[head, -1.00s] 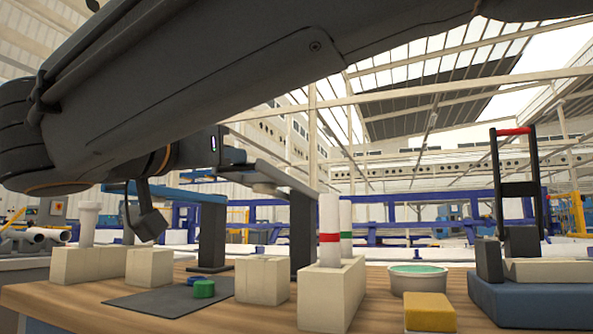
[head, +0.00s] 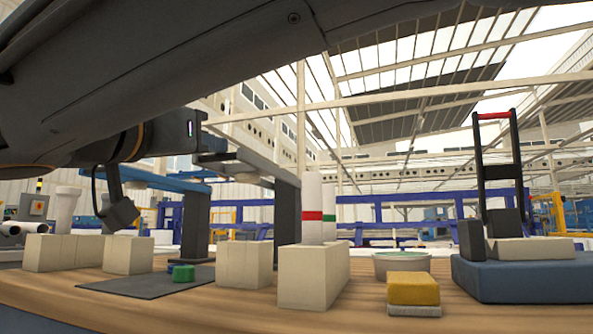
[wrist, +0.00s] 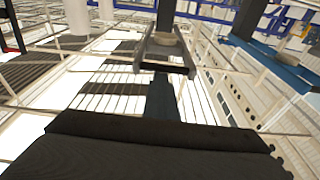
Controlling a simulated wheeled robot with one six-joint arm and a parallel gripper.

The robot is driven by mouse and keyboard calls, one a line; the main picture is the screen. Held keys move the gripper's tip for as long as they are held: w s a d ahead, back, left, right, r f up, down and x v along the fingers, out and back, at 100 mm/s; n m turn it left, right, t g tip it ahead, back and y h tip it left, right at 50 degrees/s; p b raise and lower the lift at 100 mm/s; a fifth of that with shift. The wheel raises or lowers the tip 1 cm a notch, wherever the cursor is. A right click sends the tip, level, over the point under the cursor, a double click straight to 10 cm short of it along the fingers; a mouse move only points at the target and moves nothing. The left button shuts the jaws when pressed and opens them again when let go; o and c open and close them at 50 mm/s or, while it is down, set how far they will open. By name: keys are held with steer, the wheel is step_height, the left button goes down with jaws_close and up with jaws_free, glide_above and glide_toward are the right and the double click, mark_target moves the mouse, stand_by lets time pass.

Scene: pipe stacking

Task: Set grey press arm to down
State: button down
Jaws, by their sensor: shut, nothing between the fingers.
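The grey press arm (head: 238,164) reaches left from the top of its dark post (head: 287,222), high above the table, with a round pad under it. It looks roughly level, slightly tilted. My gripper (head: 208,144) is shut and empty, close above the arm's free left end; I cannot tell if they touch. In the wrist view my gripper (wrist: 162,88) points at the grey press arm (wrist: 182,64), with its post (wrist: 166,14) beyond. My own arm covers the top left of the head view.
A blue press arm (head: 155,178) stands to the left. On the table are cream blocks (head: 243,265), a banded white pipe (head: 312,205), a green piece (head: 183,273) on a dark mat (head: 130,287), a bowl (head: 402,265), a yellow block (head: 413,289) and a red-topped frame (head: 497,155).

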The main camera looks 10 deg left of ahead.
step_height(320, 180, down, 2)
steer(key=shift+w+a+f, duration=0.1)
steer(key=shift+a, duration=0.05)
step_height(320, 180, up, 6)
steer(key=s+p, duration=0.1)
steer(key=p, duration=0.1)
steer(key=s+a+f+p, duration=0.1)
steer(key=s+f+p, duration=0.1)
steer(key=s+f, duration=0.3)
steer(key=v, duration=0.3)
steer(key=shift+s+r, duration=0.3)
